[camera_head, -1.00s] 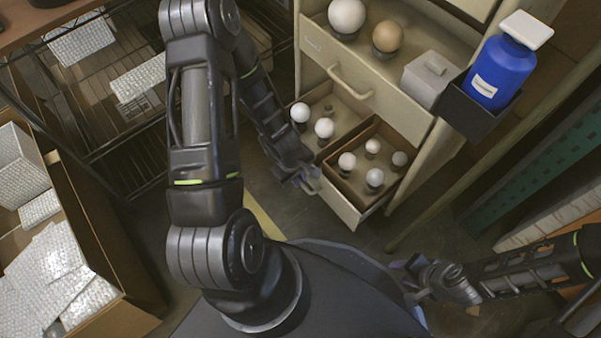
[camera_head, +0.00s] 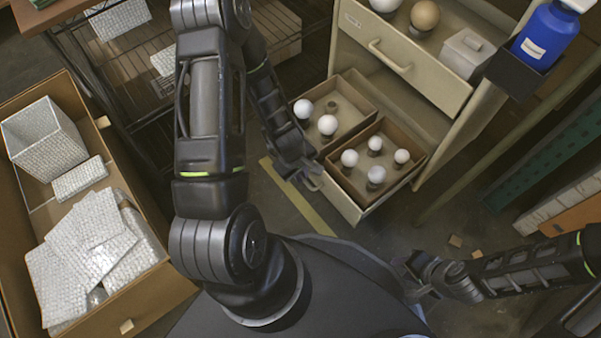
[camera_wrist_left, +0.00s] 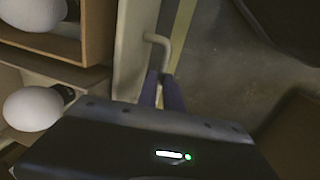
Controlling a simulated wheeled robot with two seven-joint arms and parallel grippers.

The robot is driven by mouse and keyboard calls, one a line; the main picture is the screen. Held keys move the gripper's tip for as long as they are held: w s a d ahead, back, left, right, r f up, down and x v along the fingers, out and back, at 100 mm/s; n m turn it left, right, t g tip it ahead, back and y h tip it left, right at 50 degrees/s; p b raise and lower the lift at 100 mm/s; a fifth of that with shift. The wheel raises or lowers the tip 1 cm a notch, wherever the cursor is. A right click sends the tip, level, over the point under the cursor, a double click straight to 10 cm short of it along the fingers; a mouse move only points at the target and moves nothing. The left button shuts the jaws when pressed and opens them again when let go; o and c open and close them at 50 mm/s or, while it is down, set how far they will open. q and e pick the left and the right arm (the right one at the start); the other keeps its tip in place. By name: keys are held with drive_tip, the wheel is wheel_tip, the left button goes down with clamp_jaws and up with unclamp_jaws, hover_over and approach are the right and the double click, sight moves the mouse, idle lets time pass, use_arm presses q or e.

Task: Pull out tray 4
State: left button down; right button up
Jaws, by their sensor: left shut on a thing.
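The lower drawer, which I take to be tray 4 (camera_head: 345,205), stands pulled out of the beige cabinet. It holds two brown compartments with several white bulbs. My left gripper (camera_head: 312,178) is at its front face, shut on the drawer handle. In the left wrist view the bent handle (camera_wrist_left: 158,42) runs down between the fingers (camera_wrist_left: 162,88), and bulbs (camera_wrist_left: 34,108) show at the left. My right gripper (camera_head: 412,278) is low at the right, away from the cabinet; I cannot tell how far its fingers are apart.
An upper drawer (camera_head: 400,65) with round bulbs and a lidded box sits above, partly out. A blue bottle (camera_head: 545,38) stands in a side holder. A carton (camera_head: 150,285) of bubble-wrapped parcels is at the left.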

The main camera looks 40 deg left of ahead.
use_arm(q)
drive_tip(key=c, duration=1.5)
unclamp_jaws()
